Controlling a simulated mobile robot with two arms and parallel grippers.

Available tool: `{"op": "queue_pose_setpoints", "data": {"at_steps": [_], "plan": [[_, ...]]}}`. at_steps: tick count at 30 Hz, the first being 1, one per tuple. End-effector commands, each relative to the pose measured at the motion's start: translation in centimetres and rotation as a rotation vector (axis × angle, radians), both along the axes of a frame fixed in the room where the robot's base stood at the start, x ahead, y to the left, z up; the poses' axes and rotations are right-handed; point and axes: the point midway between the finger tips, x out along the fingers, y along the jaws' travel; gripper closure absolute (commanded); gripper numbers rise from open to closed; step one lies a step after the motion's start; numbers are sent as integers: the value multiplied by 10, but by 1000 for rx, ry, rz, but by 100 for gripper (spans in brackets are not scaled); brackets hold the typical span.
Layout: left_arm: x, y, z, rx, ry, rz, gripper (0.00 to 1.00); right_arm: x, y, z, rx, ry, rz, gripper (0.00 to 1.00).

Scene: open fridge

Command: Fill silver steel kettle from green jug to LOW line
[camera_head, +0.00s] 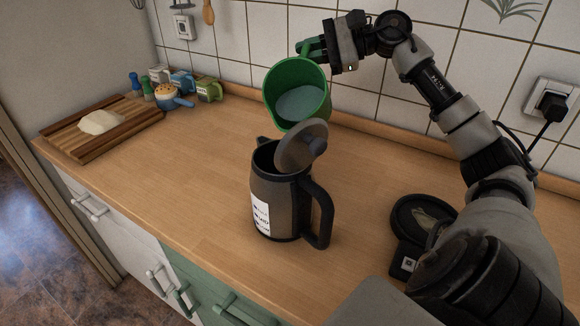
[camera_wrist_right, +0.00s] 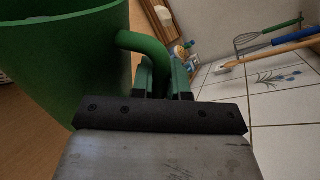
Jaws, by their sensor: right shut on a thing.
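A green jug (camera_head: 297,93) with water visible inside is held in the air above and behind the kettle, tilted toward it. My right gripper (camera_head: 313,50) is shut on the jug's handle; the jug (camera_wrist_right: 70,60) and handle also show in the right wrist view. The silver steel kettle (camera_head: 276,204) stands upright on the counter with its lid (camera_head: 301,146) raised open and its black handle to the right. A white label with marks is on its side; the writing is too small to read. The water level inside the kettle is hidden. My left gripper is not in view.
The black kettle base (camera_head: 424,218) lies to the right of the kettle. A cutting board (camera_head: 103,136) with dough and several cups and shakers stand at the back left. A plug sits in the wall socket (camera_head: 550,101). The counter left of the kettle is clear.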

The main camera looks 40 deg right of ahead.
Motion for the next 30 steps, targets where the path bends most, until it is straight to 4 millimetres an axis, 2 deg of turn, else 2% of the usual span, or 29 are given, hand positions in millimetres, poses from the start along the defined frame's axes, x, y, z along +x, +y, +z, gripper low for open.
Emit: {"op": "queue_pose_setpoints", "data": {"at_steps": [6,15,30], "plan": [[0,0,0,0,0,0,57,0,0,2,0,-5,-1,100],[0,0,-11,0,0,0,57,-5,9,9,-92,-57,0,100],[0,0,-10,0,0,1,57,-2,4,6,-42,-28,0,100]]}}
